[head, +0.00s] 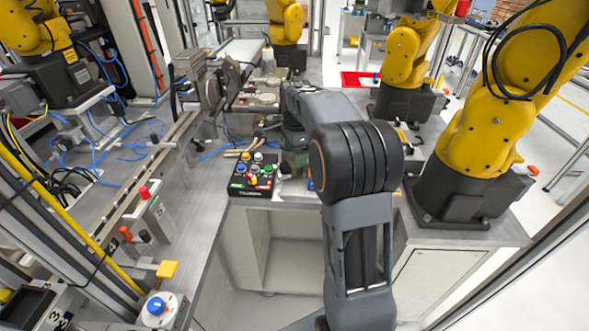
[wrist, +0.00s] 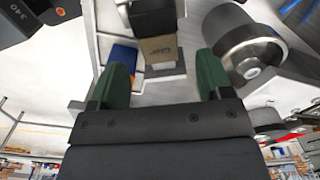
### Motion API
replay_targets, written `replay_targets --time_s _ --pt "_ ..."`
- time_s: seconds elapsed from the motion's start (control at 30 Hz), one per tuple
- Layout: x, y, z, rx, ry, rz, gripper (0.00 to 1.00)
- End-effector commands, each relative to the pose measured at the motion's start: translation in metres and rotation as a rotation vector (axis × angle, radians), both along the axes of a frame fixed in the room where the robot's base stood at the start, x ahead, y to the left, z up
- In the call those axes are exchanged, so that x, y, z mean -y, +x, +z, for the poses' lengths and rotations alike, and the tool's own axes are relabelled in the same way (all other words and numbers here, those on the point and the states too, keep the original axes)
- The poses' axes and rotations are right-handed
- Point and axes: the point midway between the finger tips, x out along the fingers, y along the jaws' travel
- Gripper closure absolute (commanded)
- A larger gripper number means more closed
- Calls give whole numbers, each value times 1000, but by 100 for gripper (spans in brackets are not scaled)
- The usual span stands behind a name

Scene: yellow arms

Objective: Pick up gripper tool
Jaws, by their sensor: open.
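In the wrist view, my gripper (wrist: 164,62) shows two green fingers spread wide apart, with nothing held. A block with a tan lettered face (wrist: 157,48) and a black part (wrist: 153,16) lies between the fingers in the picture. It may be the gripper tool, but I cannot tell for sure. I cannot tell how far it is from the fingertips, and no contact shows. In the head view my own arm covers much of the workbench, and my fingertips and this block cannot be made out.
A blue piece (wrist: 122,55) is beside the left finger, and a grey metal cylinder (wrist: 236,42) is close to the right finger. In the head view, a black button box (head: 253,176) sits on the bench left of my arm. Yellow robot arms (head: 487,120) stand at right.

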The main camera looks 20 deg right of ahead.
Motion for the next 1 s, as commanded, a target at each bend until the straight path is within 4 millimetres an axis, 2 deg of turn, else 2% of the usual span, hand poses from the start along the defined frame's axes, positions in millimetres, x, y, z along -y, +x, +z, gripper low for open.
replay_targets --time_s 0.3,0.43,0.67,1.0 --pt "0 1 -41 -3 0 0 28" --pt "0 1 -48 -2 0 0 28" --pt "0 1 -48 -1 0 0 28" --pt "0 1 -48 -1 0 0 59"
